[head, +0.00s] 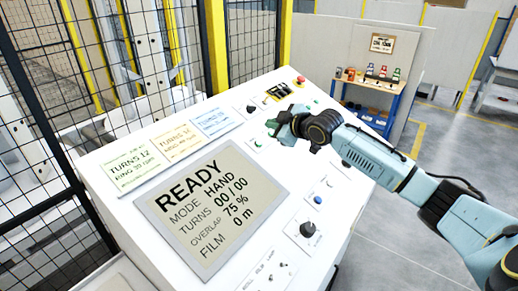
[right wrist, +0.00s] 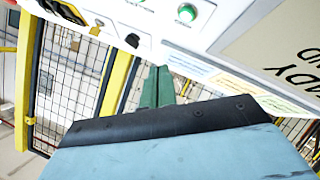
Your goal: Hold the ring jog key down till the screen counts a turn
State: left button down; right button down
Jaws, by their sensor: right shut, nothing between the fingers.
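The screen (head: 212,208) on the white console reads READY, MODE HAND, TURNS 00/00, OVERLAP 75 %, FILM 0 m. The console's keys include a green button (head: 258,143), a blue button (head: 318,200) and a black knob (head: 307,230). Their labels are too small to read, so I cannot tell which is the ring jog key. My right gripper (head: 274,128) is shut and empty over the console's upper middle, right of the green button. In the right wrist view its green fingers (right wrist: 157,88) are together, with a green button (right wrist: 186,13) beyond them. My left gripper is not in view.
Three cards (head: 178,140) lie along the console's far left edge. A red button (head: 301,79) is at its far end. A black mesh fence with yellow posts (head: 215,45) runs behind. A blue workbench (head: 370,95) stands at the back right. Floor at right is clear.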

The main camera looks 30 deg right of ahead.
aim_at(259, 144)
jog(key=f+b, duration=0.1)
jog(key=w+f+b, duration=0.1)
jog(key=f+b, duration=0.1)
jog(key=shift+w+a+f, duration=0.25)
jog(key=shift+a+f, duration=0.05)
jog(key=shift+f, duration=0.1)
jog(key=shift+w+a+f+b, duration=0.15)
jog(key=shift+w+f+b, duration=0.3)
jog(key=shift+f, duration=0.4)
dwell(0.8)
jog(key=shift+f, duration=0.15)
jog(key=shift+w+a+f, duration=0.1)
jog(key=shift+w+f, duration=0.1)
jog(key=shift+f, duration=0.1)
